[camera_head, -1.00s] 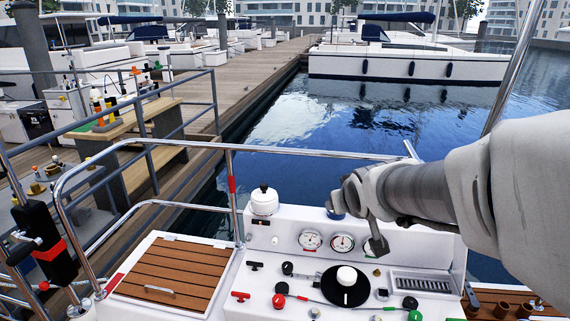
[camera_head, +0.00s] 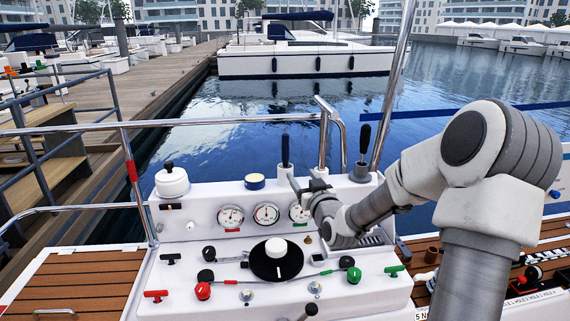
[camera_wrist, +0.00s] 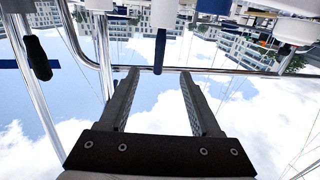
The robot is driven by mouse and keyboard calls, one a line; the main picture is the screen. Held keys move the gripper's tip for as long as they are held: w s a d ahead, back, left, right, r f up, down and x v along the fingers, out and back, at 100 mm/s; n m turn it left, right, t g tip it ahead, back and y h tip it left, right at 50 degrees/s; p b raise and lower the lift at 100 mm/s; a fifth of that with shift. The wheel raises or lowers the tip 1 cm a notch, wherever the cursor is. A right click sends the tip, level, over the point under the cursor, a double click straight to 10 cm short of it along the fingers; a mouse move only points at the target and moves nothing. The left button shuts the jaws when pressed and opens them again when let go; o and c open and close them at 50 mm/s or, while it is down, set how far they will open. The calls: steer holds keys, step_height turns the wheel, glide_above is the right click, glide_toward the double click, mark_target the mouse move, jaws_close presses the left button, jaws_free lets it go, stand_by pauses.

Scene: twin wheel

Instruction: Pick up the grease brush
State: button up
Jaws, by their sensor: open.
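Two upright dark handles stand at the console's back edge in the head view: a slim navy one (camera_head: 285,150) and a black one (camera_head: 364,139) in a grey cup (camera_head: 360,173). The navy one is likely the grease brush, but no bristles show. My gripper (camera_head: 303,183) is open and empty, just right of the navy handle's base. In the wrist view, which is upside down, the navy handle (camera_wrist: 159,50) hangs between the open fingertips (camera_wrist: 156,74) in the picture; how far beyond them I cannot tell. The black handle (camera_wrist: 37,58) is off to the left.
A white pot (camera_head: 171,182) and a blue-rimmed tin (camera_head: 255,181) stand left of the navy handle. Gauges (camera_head: 265,214) and levers fill the console below. A steel rail (camera_head: 180,124) and posts run behind it. Water lies beyond.

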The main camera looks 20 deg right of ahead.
mark_target(287, 156)
steer(key=w, duration=1.1)
steer(key=shift+d+b, duration=0.15)
steer(key=shift+b, duration=0.25)
steer(key=shift+w+d+f+b, duration=0.1)
steer(key=shift+w+f+b, duration=0.05)
steer(key=shift+w, duration=1.2)
steer(key=shift+w+d+f+b, duration=0.1)
steer(key=shift+w+b, duration=0.05)
steer(key=shift+w, duration=1.2)
jaws_close()
